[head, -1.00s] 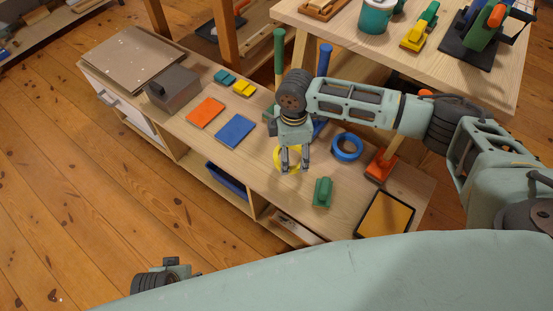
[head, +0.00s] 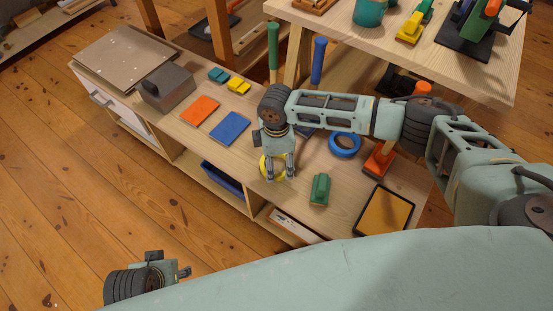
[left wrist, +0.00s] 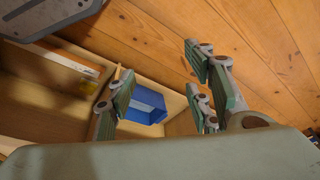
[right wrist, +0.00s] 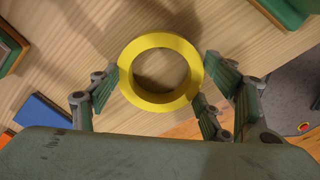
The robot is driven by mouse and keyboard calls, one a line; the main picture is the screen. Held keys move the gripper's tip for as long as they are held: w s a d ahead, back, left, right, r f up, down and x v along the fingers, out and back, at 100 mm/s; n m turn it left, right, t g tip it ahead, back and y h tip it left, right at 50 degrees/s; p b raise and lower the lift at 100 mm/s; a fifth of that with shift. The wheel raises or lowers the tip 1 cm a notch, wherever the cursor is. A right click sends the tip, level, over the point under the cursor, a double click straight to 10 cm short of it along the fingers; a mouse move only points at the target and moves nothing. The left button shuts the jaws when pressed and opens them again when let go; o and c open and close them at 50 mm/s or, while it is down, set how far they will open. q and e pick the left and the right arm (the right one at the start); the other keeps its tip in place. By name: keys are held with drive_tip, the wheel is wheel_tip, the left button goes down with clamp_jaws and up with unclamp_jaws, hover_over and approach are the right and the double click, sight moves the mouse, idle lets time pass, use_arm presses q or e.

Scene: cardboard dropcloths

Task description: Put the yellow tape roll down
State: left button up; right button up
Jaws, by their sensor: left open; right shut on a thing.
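The yellow tape roll (head: 264,168) is between the fingers of my right gripper (head: 280,178), over the front part of the low wooden bench (head: 330,222). In the right wrist view the roll (right wrist: 160,42) shows as a full ring with wood seen through its hole. The gripper's fingers touch it on both sides. I cannot tell for sure whether its underside touches the bench top. My left gripper (head: 184,270) is open and empty, low beside the bench at lower left. In the left wrist view its fingers stand apart.
A green block-like tool (head: 319,189), a blue tape roll (head: 345,145), an orange-based tool (head: 379,160) and a yellow-topped tray (head: 384,211) lie to the right. Blue (head: 230,127) and orange (head: 199,110) pads lie to the left. A higher table (head: 350,40) stands behind.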

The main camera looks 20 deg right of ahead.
drive_tip(key=o, duration=1.1)
drive_tip(key=shift+f, duration=0.1)
drive_tip(key=shift+r, duration=0.55)
use_arm(q)
wheel_tip(320, 180, down, 10)
drive_tip(key=s+p, duration=0.1)
drive_tip(key=p, duration=0.2)
drive_tip(key=shift+s+g, duration=0.3)
drive_tip(key=shift+s, duration=0.1)
use_arm(e)
wheel_tip(320, 180, up, 11)
drive_tip(key=shift+r, duration=0.1)
use_arm(q)
drive_tip(key=shift+s+f, duration=0.1)
